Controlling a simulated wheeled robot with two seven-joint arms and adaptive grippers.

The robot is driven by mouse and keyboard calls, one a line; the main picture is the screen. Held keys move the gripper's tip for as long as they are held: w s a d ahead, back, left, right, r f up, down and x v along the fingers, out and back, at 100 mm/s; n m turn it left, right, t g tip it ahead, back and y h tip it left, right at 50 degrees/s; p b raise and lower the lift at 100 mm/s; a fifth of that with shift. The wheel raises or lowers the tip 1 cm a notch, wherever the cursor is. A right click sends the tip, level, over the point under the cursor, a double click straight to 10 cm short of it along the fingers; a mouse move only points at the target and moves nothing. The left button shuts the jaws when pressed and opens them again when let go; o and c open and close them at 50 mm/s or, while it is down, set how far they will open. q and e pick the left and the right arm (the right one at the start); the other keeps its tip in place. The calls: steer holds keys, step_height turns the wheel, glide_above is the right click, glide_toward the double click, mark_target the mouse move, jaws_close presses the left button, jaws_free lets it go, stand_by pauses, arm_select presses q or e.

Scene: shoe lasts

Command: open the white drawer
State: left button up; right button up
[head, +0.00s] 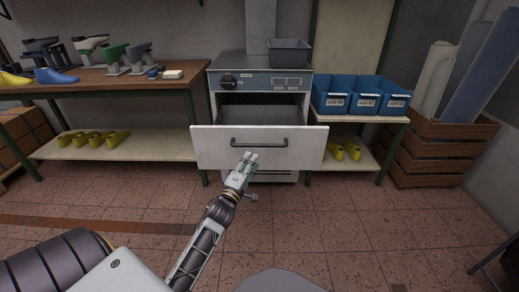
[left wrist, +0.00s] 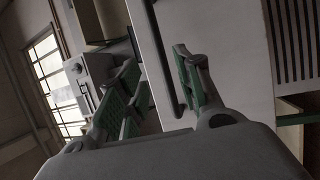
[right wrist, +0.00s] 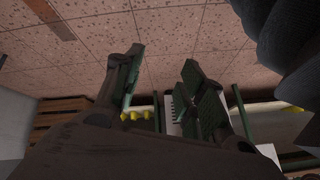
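The white drawer (head: 305,152) is pulled out of the grey cabinet under the control panel, and its dark interior shows behind the front. Its dark bar handle (head: 259,143) runs across the upper middle of the front. My left gripper (head: 250,156) is just below and in front of the handle. In the left wrist view, my left gripper (left wrist: 156,58) has its fingers apart, with the handle (left wrist: 163,60) showing between them; I cannot tell whether they touch it. My right gripper (right wrist: 163,57) is open and empty in the right wrist view, pointing toward the floor and shelf.
A workbench (head: 115,76) with shoe lasts stands on the left. Blue bins (head: 337,101) sit on a shelf at the right, beside a wooden crate (head: 435,152) holding rolls. A grey tray (head: 290,53) stands on the cabinet. The tiled floor (head: 340,225) in front is clear.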

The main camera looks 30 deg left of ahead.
arm_select(q)
steer(key=b+x, duration=0.2)
steer(key=x, duration=0.7)
arm_select(e)
steer(key=shift+t, duration=0.3)
steer(key=shift+s+a+f, duration=0.1)
steer(key=shift+a+f, duration=0.05)
steer(key=shift+f, duration=0.9)
steer(key=shift+a+f, duration=0.15)
steer(key=shift+f, duration=0.85)
arm_select(q)
steer(key=shift+c, duration=0.2)
arm_select(e)
steer(key=shift+y, duration=0.3)
arm_select(q)
jaws_close()
arm_select(e)
steer(key=shift+w+r, duration=0.15)
steer(key=shift+w, duration=0.05)
steer(key=shift+a, duration=0.1)
